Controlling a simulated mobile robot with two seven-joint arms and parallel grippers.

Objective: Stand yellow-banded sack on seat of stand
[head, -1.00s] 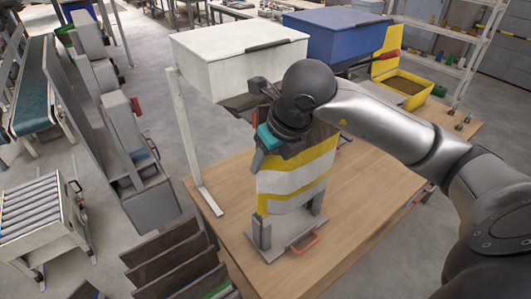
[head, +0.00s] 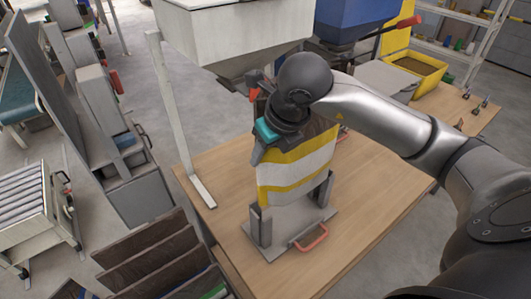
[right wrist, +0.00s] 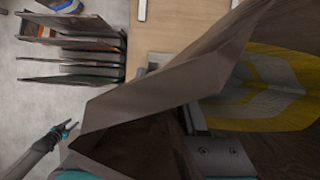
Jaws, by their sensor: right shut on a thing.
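The sack (head: 300,165), with yellow and white bands and a dark brown top, is upright at the stand (head: 285,232) on the wooden table. The stand has a grey base plate, grey uprights on both sides of the sack and a red front handle. I cannot tell whether the sack's bottom touches the seat. My right gripper (head: 268,136) is shut on the sack's upper part. In the right wrist view the sack's bands (right wrist: 270,85) and its dark open mouth (right wrist: 130,148) show close up. My left gripper (right wrist: 63,130) is open and empty, away from the sack.
A white hopper (head: 235,40) overhangs just behind the sack, and a blue hopper (head: 350,18) is behind it to the right. A yellow bin (head: 415,72) stands at the back right. A rack of dark panels (head: 165,260) is at the front left. The table right of the stand is clear.

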